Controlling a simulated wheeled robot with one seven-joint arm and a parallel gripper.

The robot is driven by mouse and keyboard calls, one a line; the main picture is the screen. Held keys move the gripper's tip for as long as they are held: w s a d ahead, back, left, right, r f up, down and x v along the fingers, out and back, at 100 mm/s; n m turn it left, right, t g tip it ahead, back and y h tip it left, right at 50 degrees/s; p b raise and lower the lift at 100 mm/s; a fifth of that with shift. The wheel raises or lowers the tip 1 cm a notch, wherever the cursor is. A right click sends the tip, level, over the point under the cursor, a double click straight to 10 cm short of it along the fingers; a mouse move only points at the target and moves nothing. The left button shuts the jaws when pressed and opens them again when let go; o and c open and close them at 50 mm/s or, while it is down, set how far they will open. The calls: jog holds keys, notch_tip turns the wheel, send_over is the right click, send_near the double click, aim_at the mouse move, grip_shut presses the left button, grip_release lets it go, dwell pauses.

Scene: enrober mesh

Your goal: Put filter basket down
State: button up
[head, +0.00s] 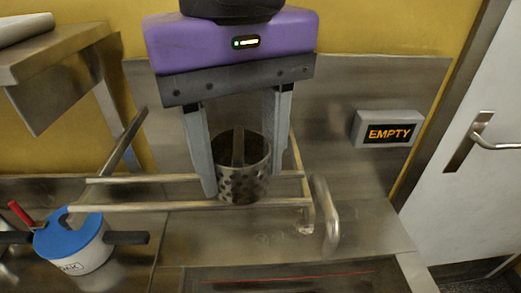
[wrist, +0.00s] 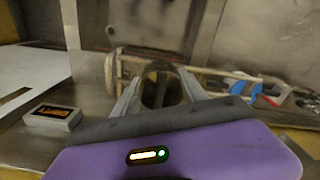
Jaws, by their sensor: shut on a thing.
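The filter basket (head: 247,186) is a dark, perforated metal cylinder with an open top and an upright strip inside it. My gripper (head: 240,165) comes down from above with its two grey fingers on either side of the basket, shut on it. In the head view the basket hangs upright in front of the metal rails; whether its base touches anything I cannot tell. In the wrist view the basket (wrist: 160,88) shows between the fingers, its lower part hidden.
Two horizontal metal rails (head: 150,206) run behind and beside the basket, with a curved pipe (head: 328,215) to the right. A white pot with a blue lid (head: 72,238) stands at lower left. Bare steel counter (head: 375,235) lies lower right.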

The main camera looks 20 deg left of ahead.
aim_at(240, 143)
jog(key=o, duration=1.4)
jog(key=shift+f, duration=0.1)
jog(key=shift+c, duration=0.2)
notch_tip(240, 143, up, 12)
jog(key=p, duration=0.1)
jog(key=shift+r, duration=0.2)
